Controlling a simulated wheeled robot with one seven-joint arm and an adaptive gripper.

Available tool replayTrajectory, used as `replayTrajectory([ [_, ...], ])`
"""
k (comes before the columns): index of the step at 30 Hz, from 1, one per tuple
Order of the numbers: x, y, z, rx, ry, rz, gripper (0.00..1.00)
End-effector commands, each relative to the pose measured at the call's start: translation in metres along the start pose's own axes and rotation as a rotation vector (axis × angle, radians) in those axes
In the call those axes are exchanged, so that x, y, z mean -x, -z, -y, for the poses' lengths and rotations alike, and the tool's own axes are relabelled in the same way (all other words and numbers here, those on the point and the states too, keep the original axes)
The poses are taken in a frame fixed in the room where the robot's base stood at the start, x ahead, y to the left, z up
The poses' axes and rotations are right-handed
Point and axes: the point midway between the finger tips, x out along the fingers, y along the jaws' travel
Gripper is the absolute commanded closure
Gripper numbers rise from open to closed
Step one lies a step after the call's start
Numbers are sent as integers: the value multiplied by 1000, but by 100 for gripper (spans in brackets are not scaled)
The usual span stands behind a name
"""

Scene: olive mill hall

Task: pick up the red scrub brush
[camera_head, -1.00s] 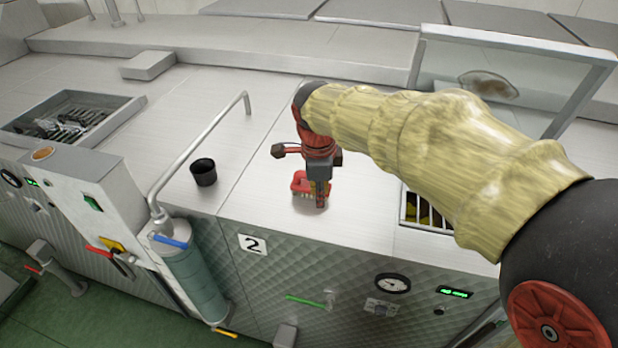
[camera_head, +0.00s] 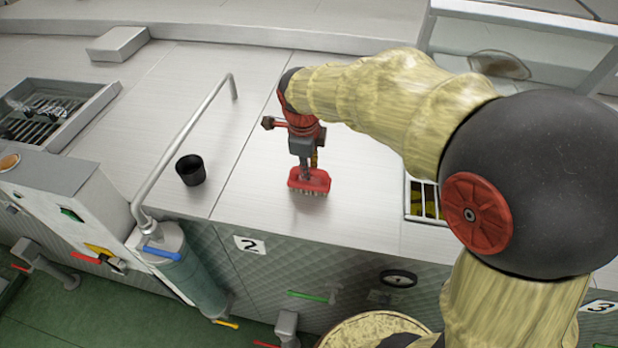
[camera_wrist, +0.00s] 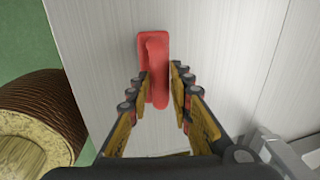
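The red scrub brush (camera_head: 311,181) is over the steel worktop near its front edge, upright with its pale bristles facing down. My gripper (camera_head: 308,168) comes down onto it from above. In the wrist view the brush (camera_wrist: 156,65) lies lengthwise between the two fingers of my gripper (camera_wrist: 160,80). The fingertips sit against both sides of its raised handle, around the middle of its length, with no clear gap. The underside of the bristles is hidden, and I cannot tell whether they touch the worktop.
A black cup (camera_head: 191,170) stands to the left, beside a bent metal pipe (camera_head: 188,150). A barred opening (camera_head: 425,200) is to the right. A clear lid (camera_head: 510,45) stands behind my arm. The worktop (camera_head: 235,190) around the brush is free.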

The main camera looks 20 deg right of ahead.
Motion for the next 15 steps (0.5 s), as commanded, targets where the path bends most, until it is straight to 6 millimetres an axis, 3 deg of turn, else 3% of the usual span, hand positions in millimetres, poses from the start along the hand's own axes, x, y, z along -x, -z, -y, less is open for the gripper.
replayTrajectory([
  [6, -23, 0, 0, 1, -1, -1, 79],
  [15, -26, 0, 0, 1, 0, 0, 81],
])
